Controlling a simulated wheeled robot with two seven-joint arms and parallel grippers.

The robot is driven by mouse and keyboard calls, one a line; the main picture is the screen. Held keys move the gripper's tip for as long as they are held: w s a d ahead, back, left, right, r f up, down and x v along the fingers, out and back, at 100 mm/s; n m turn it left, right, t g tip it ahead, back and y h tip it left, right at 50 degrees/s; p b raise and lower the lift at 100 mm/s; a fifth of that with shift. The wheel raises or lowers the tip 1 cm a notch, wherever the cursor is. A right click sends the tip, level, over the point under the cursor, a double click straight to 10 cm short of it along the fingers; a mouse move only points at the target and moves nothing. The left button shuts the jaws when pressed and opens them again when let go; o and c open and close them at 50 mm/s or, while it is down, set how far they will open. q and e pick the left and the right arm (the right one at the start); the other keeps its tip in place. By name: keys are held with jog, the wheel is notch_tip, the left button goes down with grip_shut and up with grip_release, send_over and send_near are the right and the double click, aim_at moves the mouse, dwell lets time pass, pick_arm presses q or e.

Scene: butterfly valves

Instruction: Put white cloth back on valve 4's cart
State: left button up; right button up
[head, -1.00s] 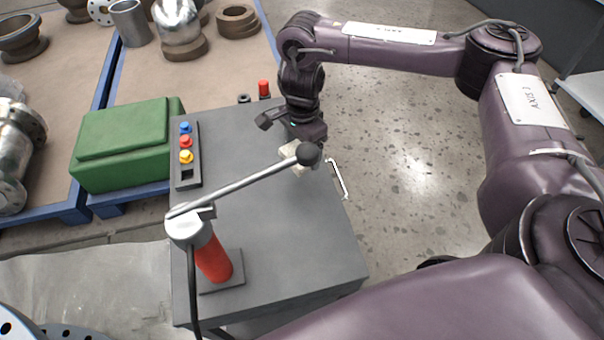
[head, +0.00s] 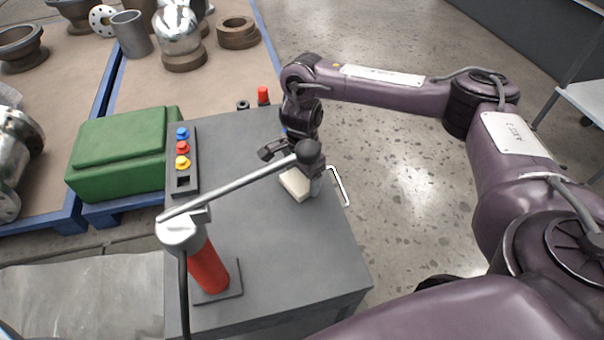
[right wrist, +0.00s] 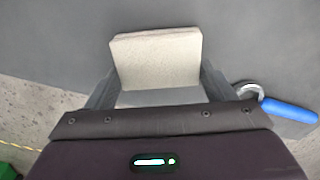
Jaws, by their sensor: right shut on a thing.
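The white cloth (head: 295,185) is a small folded off-white block at the right side of the grey cart's top (head: 265,235). My right gripper (head: 302,174) is shut on it, fingers on both sides, as the right wrist view shows with the cloth (right wrist: 157,60) between the fingertips (right wrist: 157,72). The cloth is over the cart top or on it; I cannot tell whether it touches. The black knob of a lever hides part of my gripper in the head view. My left gripper is out of view.
A red post with a metal lever (head: 235,187) stands on the cart and reaches across it. A button strip (head: 182,160) lies at the cart's left edge. A green case (head: 120,153) is farther left. A blue-handled tool (right wrist: 288,109) lies beside my gripper.

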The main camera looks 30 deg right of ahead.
aim_at(302, 178)
jog(key=o, duration=0.5)
jog(key=shift+f, duration=0.1)
jog(key=o, duration=0.4)
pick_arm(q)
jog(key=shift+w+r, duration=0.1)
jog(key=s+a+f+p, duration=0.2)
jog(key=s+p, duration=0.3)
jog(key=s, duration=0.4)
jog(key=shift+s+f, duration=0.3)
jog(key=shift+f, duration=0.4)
pick_arm(e)
notch_tip(302, 178, up, 12)
jog(key=shift+r, duration=0.2)
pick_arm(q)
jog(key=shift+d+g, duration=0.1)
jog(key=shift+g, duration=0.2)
